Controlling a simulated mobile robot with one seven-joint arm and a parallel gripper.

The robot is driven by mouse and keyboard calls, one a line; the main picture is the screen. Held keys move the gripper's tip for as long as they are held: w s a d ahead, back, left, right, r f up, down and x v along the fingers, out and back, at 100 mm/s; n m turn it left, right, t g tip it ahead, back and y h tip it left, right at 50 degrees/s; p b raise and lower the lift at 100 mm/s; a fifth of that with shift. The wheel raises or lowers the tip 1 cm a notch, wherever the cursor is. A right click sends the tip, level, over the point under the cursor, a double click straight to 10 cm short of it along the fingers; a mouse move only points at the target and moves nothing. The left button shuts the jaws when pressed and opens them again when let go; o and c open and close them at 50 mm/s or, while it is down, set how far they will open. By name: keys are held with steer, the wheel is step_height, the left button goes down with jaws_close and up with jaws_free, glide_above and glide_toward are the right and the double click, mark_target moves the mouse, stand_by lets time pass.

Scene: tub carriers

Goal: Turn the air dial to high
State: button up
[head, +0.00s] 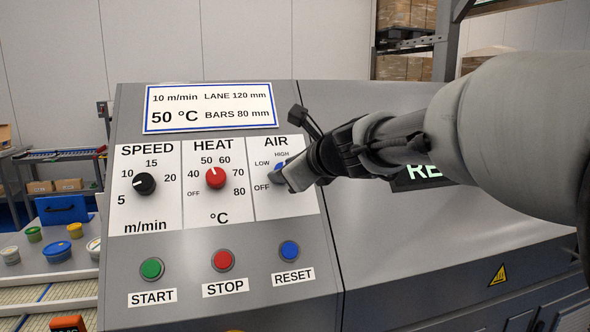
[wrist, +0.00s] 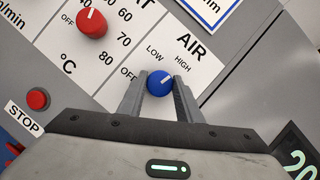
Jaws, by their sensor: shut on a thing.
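The blue air dial (wrist: 159,84) sits between my gripper's two fingers in the wrist view, with a finger against each side. Its white mark points up and right, toward the HIGH label. The LOW and OFF labels lie to the upper left and left of the dial. In the head view the air dial (head: 279,167) is largely hidden behind my gripper (head: 285,177), which reaches in from the right. My gripper also shows in the wrist view (wrist: 160,98), shut on the dial.
The red heat dial (head: 215,178) and black speed dial (head: 144,184) are left of the air dial. Below are the green start button (head: 152,269), red stop button (head: 223,260) and blue reset button (head: 289,250). Smooth grey casing (head: 430,250) lies to the right.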

steer(key=o, duration=1)
steer(key=shift+o, duration=0.2)
steer(key=p+v, duration=0.1)
steer(key=v, duration=1.6)
steer(key=shift+s+p, duration=0.2)
steer(key=shift+p, duration=0.15)
steer(key=shift+r, duration=0.15)
